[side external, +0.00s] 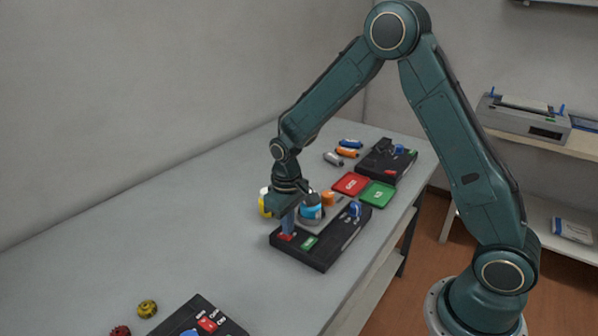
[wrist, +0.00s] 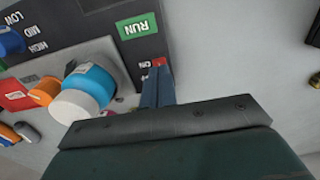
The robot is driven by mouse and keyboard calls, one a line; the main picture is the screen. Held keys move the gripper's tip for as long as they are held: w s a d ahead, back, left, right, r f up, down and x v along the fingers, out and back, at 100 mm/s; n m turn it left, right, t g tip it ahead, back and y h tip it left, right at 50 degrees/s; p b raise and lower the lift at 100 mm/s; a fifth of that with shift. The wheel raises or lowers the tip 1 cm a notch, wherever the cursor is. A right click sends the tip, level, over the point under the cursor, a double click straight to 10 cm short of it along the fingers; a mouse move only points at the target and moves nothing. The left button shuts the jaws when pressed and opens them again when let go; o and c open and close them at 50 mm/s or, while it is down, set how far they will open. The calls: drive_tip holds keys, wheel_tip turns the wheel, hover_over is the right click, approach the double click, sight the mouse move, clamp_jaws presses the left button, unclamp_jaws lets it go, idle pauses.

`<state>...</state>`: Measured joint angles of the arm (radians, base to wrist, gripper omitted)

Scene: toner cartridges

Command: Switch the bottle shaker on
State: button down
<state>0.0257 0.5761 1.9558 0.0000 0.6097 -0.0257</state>
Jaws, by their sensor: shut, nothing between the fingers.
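My gripper (side external: 287,231) is shut and empty, pointing down at the red switch. In the wrist view the blue fingertips (wrist: 157,72) lie right by the switch's red part (wrist: 160,62) and the ON mark. The fingers partly hide the switch, so I cannot tell its position or contact.
A red tray (side external: 350,183) and a green tray (side external: 377,194) lie behind the shaker. Another dark device (side external: 385,160) and several cartridges (side external: 347,152) are farther back.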

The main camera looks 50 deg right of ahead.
sight(289, 237)
drive_tip(key=shift+f, duration=0.8)
idle(0.7)
drive_tip(key=shift+r, duration=3.55)
drive_tip(key=shift+r, duration=0.1)
drive_tip(key=s+r+t, duration=0.3)
drive_tip(key=s+r, duration=0.7)
drive_tip(key=r, duration=0.4)
drive_tip(key=s+a+r+t, duration=0.1)
drive_tip(key=s+r+t, duration=0.1)
drive_tip(key=s, duration=1.3)
drive_tip(key=shift+r+t, duration=0.3)
drive_tip(key=shift+r, duration=0.5)
